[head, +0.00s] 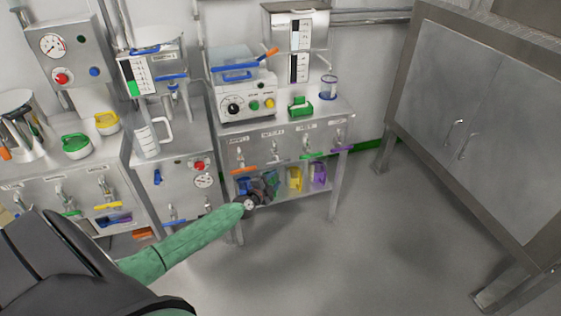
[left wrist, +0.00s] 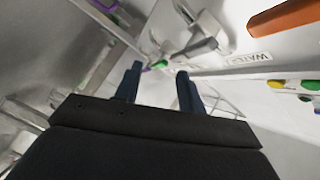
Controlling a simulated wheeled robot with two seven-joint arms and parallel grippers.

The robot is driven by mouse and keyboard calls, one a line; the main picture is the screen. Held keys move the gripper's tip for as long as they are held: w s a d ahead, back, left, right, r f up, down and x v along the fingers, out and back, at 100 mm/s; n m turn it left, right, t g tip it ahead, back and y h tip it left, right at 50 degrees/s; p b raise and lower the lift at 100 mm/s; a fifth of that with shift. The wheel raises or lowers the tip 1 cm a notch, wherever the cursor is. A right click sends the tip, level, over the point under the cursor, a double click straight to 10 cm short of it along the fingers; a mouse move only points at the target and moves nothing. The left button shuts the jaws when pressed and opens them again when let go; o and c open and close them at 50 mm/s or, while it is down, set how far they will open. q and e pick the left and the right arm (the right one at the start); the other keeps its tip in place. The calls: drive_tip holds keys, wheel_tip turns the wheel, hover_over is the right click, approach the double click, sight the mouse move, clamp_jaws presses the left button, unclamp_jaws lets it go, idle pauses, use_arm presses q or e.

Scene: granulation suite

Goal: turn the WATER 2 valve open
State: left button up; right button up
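A steel bench front carries a row of labelled valve taps. The label text is too small to read fully in the head view; the second label (head: 272,134) may be WATER 2, and its tap (head: 273,152) stands below it. In the left wrist view a label reading WATER (left wrist: 248,58) shows without a clear number, beside a grey metal tap (left wrist: 198,47). My right gripper is out of view.
The first tap has an orange handle (head: 243,169), also in the left wrist view (left wrist: 288,16). Green (head: 312,155) and purple (head: 342,149) handles are to the right. A lower shelf holds coloured items, including a yellow one (head: 295,179). Floor (head: 390,240) at right is clear before a cabinet (head: 470,110).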

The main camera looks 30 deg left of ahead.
sight(277, 164)
use_arm(q)
drive_tip(key=a+r+m+y, duration=0.1)
drive_tip(key=m, duration=0.1)
drive_tip(key=a+r+m+t+y, duration=0.1)
drive_tip(key=shift+w+a+r+m, duration=0.15)
drive_tip(key=shift+w+m, duration=0.25)
drive_tip(key=w, duration=0.2)
drive_tip(key=w+b, duration=0.1)
drive_tip(key=w, duration=0.2)
drive_tip(key=shift+a, duration=0.2)
drive_tip(key=shift+w+b, duration=0.4)
drive_tip(key=shift+w, duration=0.55)
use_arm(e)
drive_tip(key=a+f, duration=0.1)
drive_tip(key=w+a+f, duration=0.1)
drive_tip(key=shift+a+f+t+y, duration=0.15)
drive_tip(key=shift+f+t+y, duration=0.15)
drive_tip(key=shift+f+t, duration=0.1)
use_arm(q)
clamp_jaws()
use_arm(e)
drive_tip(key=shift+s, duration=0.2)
